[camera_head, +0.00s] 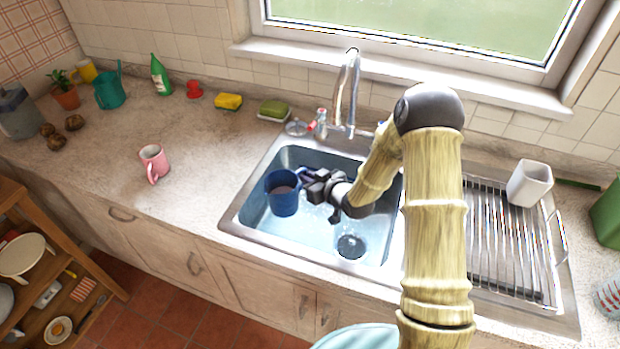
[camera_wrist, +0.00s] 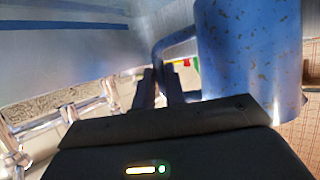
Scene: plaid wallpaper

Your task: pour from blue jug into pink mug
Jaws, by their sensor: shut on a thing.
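The blue jug (camera_head: 284,198) is upright in or just above the left side of the sink, with something brownish visible inside it. My gripper (camera_head: 312,181) is at the jug's right side, shut on its handle. In the wrist view the speckled blue jug (camera_wrist: 250,60) fills the upper right, and the dark fingers of my gripper (camera_wrist: 158,88) close on the handle.
The sink (camera_head: 350,262) has a raised rim and a tall faucet (camera_head: 347,90) behind it. The counter between mug and sink is clear. A drying rack (camera_head: 505,245) is right.

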